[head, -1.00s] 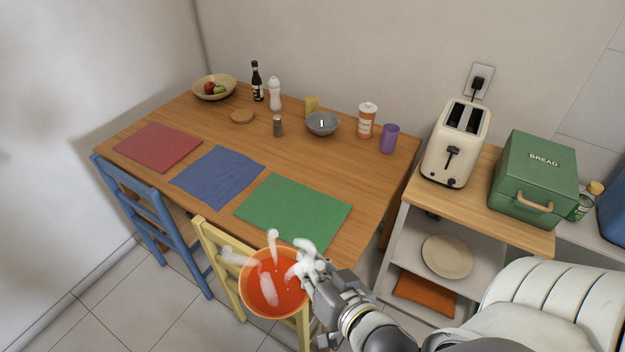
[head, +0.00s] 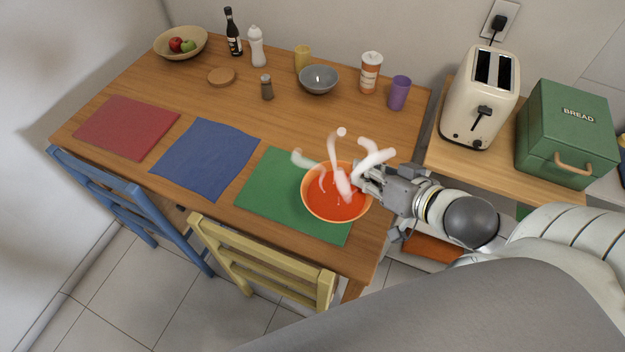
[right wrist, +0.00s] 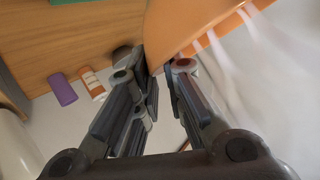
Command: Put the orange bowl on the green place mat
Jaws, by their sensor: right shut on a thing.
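The orange bowl (head: 312,210) is over the right part of the green place mat (head: 265,190) in the head view, roughly level, with red-orange inside. Pale wispy streaks rise from it. I cannot tell whether its base touches the mat. My right gripper (head: 366,181) is shut on the bowl's right rim. In the right wrist view the bowl's wall (right wrist: 190,28) is at the fingertips (right wrist: 166,72), and a sliver of green mat (right wrist: 66,1) shows at the top edge. My left gripper is in no view.
Behind the mat stand a grey bowl (head: 319,82), a white-and-orange bottle (head: 370,75) and a purple cup (head: 398,93). A blue mat (head: 205,158) lies left of the green one. A yellow chair (head: 260,270) stands at the front edge. Table between is clear.

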